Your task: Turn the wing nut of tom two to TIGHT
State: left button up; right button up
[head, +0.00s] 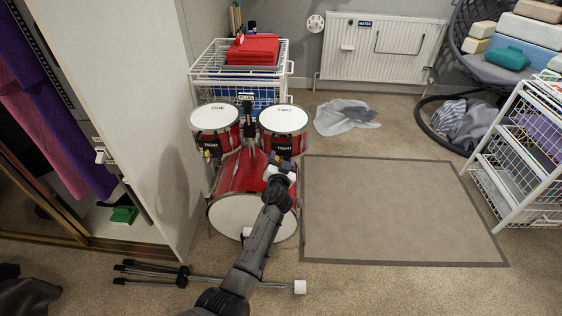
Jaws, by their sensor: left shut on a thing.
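Tom two (283,118) is a red drum with a white head marked TWO, at the right of a small red drum kit. A black TIGHT label (283,147) shows on its front. My left gripper (281,163) is shut at the front underside of tom two, just below this label. It appears to be shut on the wing nut, which the gripper hides, so its angle cannot be read. Tom one (214,117) stands at the left with its own TIGHT label (211,146). The red bass drum (233,180) is below both toms. My right gripper is not in view.
A white wire cart (207,74) with red items (252,49) stands behind the kit. A bordered mat (390,210) lies clear at the right. A dark stand (215,279) lies on the carpet in front. A white wire rack (508,160) is far right.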

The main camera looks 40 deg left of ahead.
pick_arm(q)
jog(key=m, duration=0.2)
jog(key=shift+m, duration=0.4)
jog(key=m, duration=0.2)
jog(key=shift+m, duration=0.4)
jog(key=m+p, duration=0.1)
jog(key=m, duration=0.2)
jog(key=shift+r, duration=0.1)
jog(key=shift+m+p, duration=0.55)
jog(key=shift+m, duration=1.35)
jog(key=o, duration=0.9)
